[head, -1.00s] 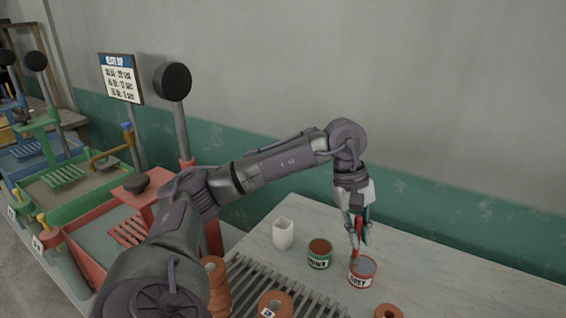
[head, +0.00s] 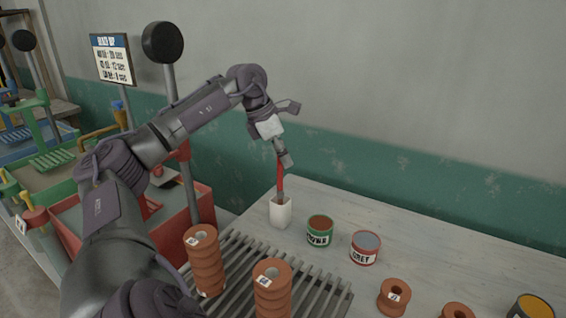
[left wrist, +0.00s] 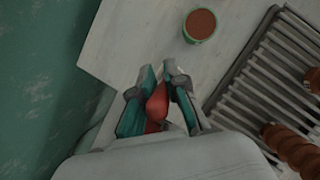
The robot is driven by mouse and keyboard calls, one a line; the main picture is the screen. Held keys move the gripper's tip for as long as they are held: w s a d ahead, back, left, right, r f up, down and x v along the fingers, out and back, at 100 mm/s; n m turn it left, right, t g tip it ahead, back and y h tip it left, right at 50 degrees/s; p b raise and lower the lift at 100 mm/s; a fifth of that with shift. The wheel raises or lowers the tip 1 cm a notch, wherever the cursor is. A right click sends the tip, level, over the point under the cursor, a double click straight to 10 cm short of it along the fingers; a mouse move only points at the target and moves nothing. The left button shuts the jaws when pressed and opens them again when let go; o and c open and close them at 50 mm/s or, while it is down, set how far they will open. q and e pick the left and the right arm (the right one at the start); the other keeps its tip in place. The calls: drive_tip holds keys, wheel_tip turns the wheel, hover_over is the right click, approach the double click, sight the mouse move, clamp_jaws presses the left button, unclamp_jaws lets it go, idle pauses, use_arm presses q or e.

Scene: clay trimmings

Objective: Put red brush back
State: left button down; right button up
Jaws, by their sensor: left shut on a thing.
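My left gripper (head: 282,160) is shut on the red brush (head: 280,185) and holds it upright, bristle end down. The brush's lower end is at the mouth of the white square holder (head: 281,214) on the table; I cannot tell how deep it reaches inside. In the left wrist view, the red handle (left wrist: 157,104) sits between the teal finger pads of the left gripper (left wrist: 161,90). The gripper body hides most of the holder there. My right gripper is not in view.
A green-banded can (head: 319,232) and a red-banded can (head: 365,248) stand right of the holder. A slatted rack (head: 325,290) with stacked clay rings (head: 272,290) lies in front. A red basin machine (head: 203,200) stands left. The wall is close behind.

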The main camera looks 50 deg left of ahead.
use_arm(q)
wheel_tip(320, 180, down, 5)
drive_tip(key=shift+f+b, duration=0.15)
drive_tip(key=shift+b, duration=0.65)
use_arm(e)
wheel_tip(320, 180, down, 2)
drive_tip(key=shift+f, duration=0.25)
use_arm(q)
drive_tip(key=shift+f, duration=0.2)
drive_tip(key=c, duration=1.2)
unclamp_jaws()
drive_tip(key=shift+r, duration=0.1)
drive_tip(key=p+v, duration=0.1)
drive_tip(key=v, duration=1.1)
drive_tip(key=shift+r, duration=0.15)
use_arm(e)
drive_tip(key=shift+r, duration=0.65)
